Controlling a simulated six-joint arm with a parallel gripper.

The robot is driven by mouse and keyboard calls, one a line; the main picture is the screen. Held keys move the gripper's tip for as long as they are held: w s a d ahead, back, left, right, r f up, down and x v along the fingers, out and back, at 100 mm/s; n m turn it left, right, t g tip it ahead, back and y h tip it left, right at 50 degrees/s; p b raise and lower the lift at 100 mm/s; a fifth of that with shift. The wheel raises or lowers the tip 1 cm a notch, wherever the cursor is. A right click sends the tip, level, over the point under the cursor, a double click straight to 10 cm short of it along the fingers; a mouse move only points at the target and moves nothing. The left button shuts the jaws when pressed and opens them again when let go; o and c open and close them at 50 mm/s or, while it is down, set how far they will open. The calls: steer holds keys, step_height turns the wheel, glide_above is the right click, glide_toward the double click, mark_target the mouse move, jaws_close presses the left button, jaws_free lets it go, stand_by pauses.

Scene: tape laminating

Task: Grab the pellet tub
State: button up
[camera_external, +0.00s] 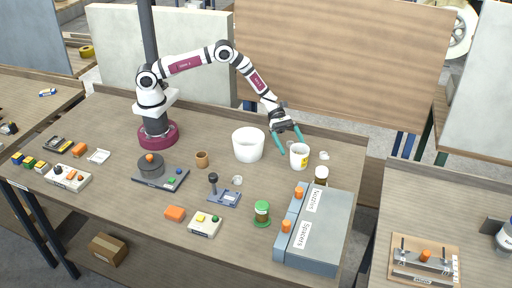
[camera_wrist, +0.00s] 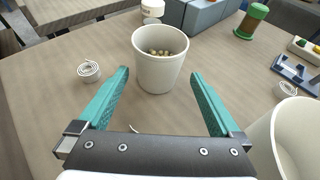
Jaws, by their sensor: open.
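My gripper (camera_external: 290,141) is open and empty, with teal fingers angled down at the tub's near side. In the wrist view my gripper (camera_wrist: 159,78) has one finger to each side of the tub, with visible gaps. I cannot tell whether the tub is between the fingertips or just beyond them.
A larger white bin (camera_external: 248,145) stands left of the tub, close to my right finger in the wrist view (camera_wrist: 291,140). A white coil (camera_wrist: 89,71) lies left of the tub. A green-lidded shaker (camera_external: 262,213) is farther forward.

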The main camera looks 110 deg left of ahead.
mark_target(303, 166)
steer(key=x, duration=0.6)
steer(key=shift+w+a, duration=0.1)
steer(key=c, duration=1.2)
